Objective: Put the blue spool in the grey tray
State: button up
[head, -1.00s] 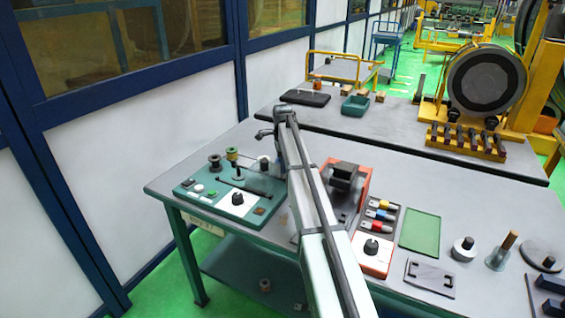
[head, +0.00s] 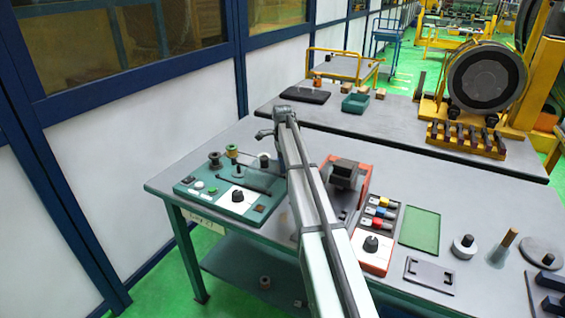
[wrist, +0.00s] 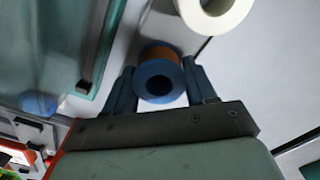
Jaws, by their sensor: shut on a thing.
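In the wrist view, the blue spool (wrist: 142,82) sits between the two fingers of my gripper (wrist: 160,80), which are shut on it. Its round blue end with the hole faces the camera, and a brown-orange winding shows behind it. In the head view my arm hides the gripper and the blue spool. I cannot tell for certain which thing is the grey tray. A flat grey piece with dark slots (head: 430,276) lies near the table's front edge in the head view.
A white ring-shaped part (wrist: 228,18) is close beyond the spool in the wrist view.

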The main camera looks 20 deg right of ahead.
jog(key=o, duration=1.4)
jog(key=shift+r, duration=3.5)
